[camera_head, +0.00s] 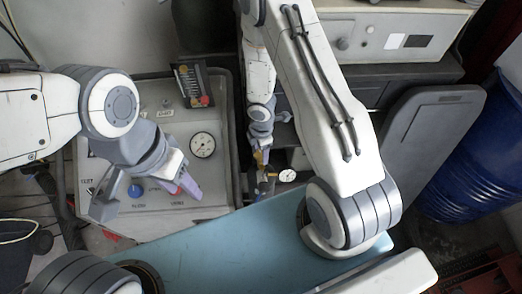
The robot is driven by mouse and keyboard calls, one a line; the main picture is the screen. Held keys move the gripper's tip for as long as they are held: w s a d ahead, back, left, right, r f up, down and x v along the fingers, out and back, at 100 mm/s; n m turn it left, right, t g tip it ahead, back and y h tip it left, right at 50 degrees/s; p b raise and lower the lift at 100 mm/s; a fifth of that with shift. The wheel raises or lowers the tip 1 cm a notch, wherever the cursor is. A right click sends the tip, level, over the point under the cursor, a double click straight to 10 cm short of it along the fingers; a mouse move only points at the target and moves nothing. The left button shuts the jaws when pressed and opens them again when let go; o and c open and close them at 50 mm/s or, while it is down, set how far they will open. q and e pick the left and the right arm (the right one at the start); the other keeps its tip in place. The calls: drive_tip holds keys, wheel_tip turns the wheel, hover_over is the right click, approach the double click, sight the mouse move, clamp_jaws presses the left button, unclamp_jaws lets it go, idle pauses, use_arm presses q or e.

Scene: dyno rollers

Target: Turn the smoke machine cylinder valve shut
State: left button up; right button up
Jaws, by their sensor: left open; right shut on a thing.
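My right gripper (262,152) reaches down between the panel and the dark bench. It is shut on a small yellowish part at the top of the valve (267,178), which I take to be the valve's handle. The fingers hide most of it, and how far it is turned cannot be seen. A small white round gauge (287,175) sits just right of the valve. The cylinder body below cannot be made out.
The grey control panel (215,178) carries a larger gauge (202,145) and the blue button (135,190). A dark box with coloured knobs (192,86) stands behind it. A blue barrel (465,165) and a grey panel (425,125) are at the right.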

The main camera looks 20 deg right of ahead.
sight(261, 154)
drive_tip(key=shift+m, duration=1.7)
drive_tip(key=o, duration=1.4)
drive_tip(key=shift+c, duration=0.2)
drive_tip(key=shift+r, duration=0.1)
wheel_tip(261, 154, up, 10)
drive_tip(key=p, duration=1)
drive_tip(key=shift+r+p, duration=0.15)
drive_tip(key=shift+p, duration=0.15)
